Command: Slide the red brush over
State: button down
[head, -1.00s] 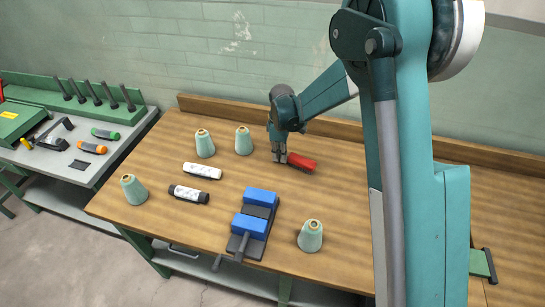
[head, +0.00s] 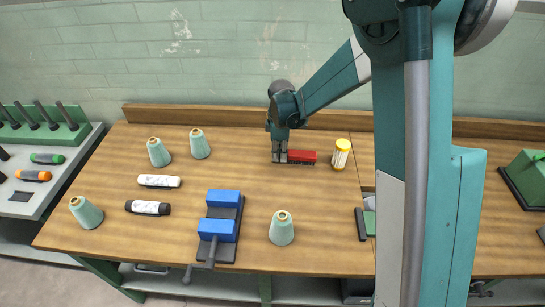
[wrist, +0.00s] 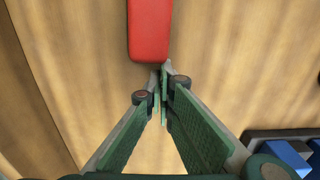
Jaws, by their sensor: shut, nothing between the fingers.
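The red brush (head: 302,156) lies flat on the wooden table near its back edge, with dark bristles along its front side in the head view. My gripper (head: 280,160) is shut and empty, pointing down at the brush's left end. In the wrist view the fingertips (wrist: 163,72) come together right at the near end of the red brush (wrist: 150,28). They look to be touching it or very close; I cannot tell which. The far end of the brush is cut off in the wrist view.
A white bottle with a yellow cap (head: 341,154) stands just right of the brush. The table's middle is clear.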

jog(key=shift+a, duration=0.15)
jog(key=shift+a, duration=0.95)
jog(key=shift+a+b, duration=0.35)
jog(key=shift+a, duration=0.7)
notch_tip(320, 180, up, 10)
jog(key=p, duration=0.1)
jog(key=shift+d, duration=0.15)
